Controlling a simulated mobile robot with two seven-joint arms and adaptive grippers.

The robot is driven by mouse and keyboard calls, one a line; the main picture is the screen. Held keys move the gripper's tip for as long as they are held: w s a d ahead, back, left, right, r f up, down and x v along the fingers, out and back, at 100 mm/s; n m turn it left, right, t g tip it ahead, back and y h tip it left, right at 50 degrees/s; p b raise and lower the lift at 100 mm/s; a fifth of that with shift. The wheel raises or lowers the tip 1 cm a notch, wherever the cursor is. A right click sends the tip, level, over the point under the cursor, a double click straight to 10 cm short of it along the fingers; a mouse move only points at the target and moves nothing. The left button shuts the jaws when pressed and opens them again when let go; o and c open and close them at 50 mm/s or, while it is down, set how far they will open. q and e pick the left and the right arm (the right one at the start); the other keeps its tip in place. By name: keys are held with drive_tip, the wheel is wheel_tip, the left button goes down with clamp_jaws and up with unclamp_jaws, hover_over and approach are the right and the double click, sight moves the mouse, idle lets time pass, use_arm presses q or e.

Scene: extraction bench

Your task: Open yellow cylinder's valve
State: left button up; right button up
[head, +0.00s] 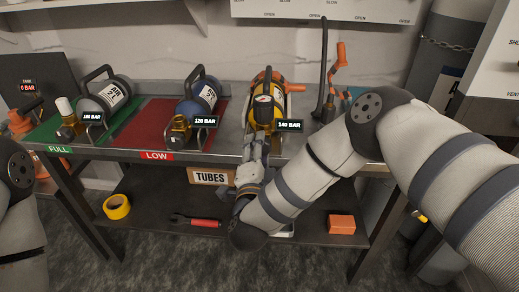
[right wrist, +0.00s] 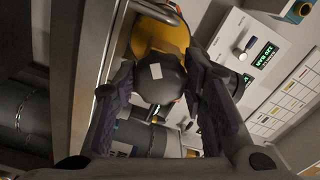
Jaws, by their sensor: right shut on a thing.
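The yellow cylinder (head: 279,105) lies on the bench right of centre, with a black handle, a gauge and a "140 BAR" tag. My right gripper (head: 256,147) is at its front end. In the right wrist view, the gripper's two dark fingers (right wrist: 159,72) are shut on a dark round valve knob (right wrist: 158,82), one on each side. The yellow body (right wrist: 172,38) shows behind the knob. In the head view the knob is hidden by the gripper. My left gripper is out of view; only part of that arm shows at the left edge.
A blue cylinder (head: 207,95) tagged "120 BAR" is on the red LOW mat (head: 150,125). A grey cylinder (head: 117,91) is on the green FULL mat (head: 50,133). The lower shelf holds yellow tape (head: 117,207), a TUBES box (head: 210,176) and an orange block (head: 341,224).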

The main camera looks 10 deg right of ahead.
drive_tip(key=n, duration=2.9)
drive_tip(key=shift+s+d, duration=0.1)
drive_tip(key=shift+d, duration=0.3)
drive_tip(key=o, duration=1.2)
drive_tip(key=shift+c, duration=0.2)
